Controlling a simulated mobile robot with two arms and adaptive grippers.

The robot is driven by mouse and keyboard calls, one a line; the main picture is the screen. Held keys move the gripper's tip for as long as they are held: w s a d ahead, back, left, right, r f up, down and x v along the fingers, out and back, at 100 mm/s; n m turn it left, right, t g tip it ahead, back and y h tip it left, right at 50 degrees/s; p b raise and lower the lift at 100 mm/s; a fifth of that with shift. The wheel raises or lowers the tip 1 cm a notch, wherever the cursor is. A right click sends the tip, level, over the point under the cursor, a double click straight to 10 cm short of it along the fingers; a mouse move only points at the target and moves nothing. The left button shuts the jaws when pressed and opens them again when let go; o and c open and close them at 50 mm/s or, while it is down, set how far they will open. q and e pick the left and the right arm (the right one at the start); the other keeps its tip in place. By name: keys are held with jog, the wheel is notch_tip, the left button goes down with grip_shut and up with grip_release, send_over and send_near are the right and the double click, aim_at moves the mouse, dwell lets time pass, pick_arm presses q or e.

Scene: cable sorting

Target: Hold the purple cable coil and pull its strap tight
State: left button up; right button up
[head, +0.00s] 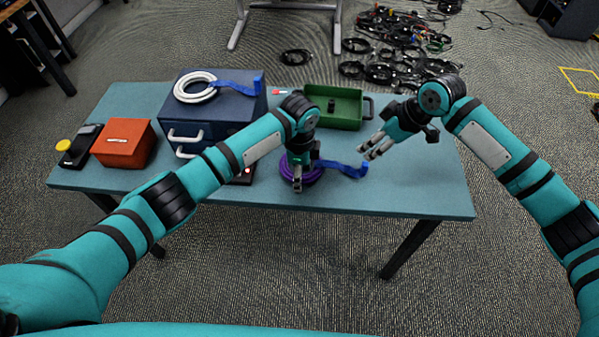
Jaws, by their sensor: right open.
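The purple cable coil (314,177) lies on the teal table near its front middle, partly hidden behind my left gripper. Its blue strap (350,169) extends to the right across the table. My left gripper (298,186) points down at the coil's left part, with its fingers against or just in front of it. The view does not show whether the fingers are closed on it. My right gripper (370,149) is open and empty, up and to the right of the strap's free end, apart from it.
A dark blue drawer box (240,128) carries a white coil (195,88) with a blue strap (240,85). A red box (124,142) and a black device with a yellow top (63,145) are at the left. A green tray (334,105) stands behind. The table's right front is clear.

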pick_arm(q)
notch_tip(320, 180, up, 12)
dwell(0.6)
dwell(0.4)
